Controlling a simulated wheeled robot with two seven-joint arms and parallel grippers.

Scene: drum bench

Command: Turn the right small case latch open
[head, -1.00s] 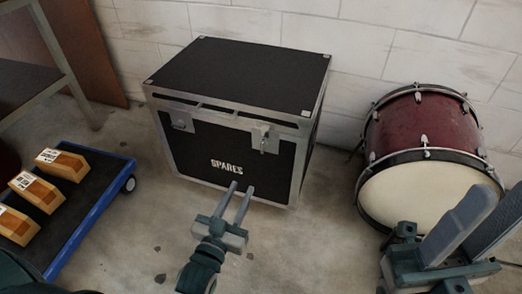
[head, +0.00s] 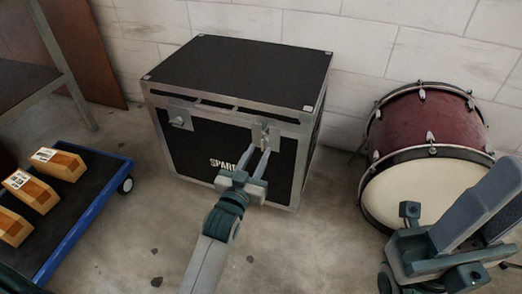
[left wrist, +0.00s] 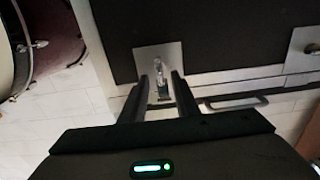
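The black SPARES case (head: 185,140) with metal edges stands on the floor against the wall, lid shut. Its right small latch (head: 264,128) is a metal plate with a small lever on the upper right of the front. In the left wrist view the latch plate (left wrist: 158,56) shows upside down. My left gripper (head: 265,143) is at this latch, its two fingers apart. The wrist view shows the lever between the fingertips (left wrist: 159,77), with no clear grip on it. My right gripper (head: 512,180) is raised at the right edge, fingers apart and nothing seen between them.
The case's left latch (head: 180,120) is clear. A red bass drum (head: 420,135) stands to the right. A blue-edged dolly (head: 85,215) with several wooden blocks is at left, below a shelf (head: 25,75). Bare floor lies in front of the case.

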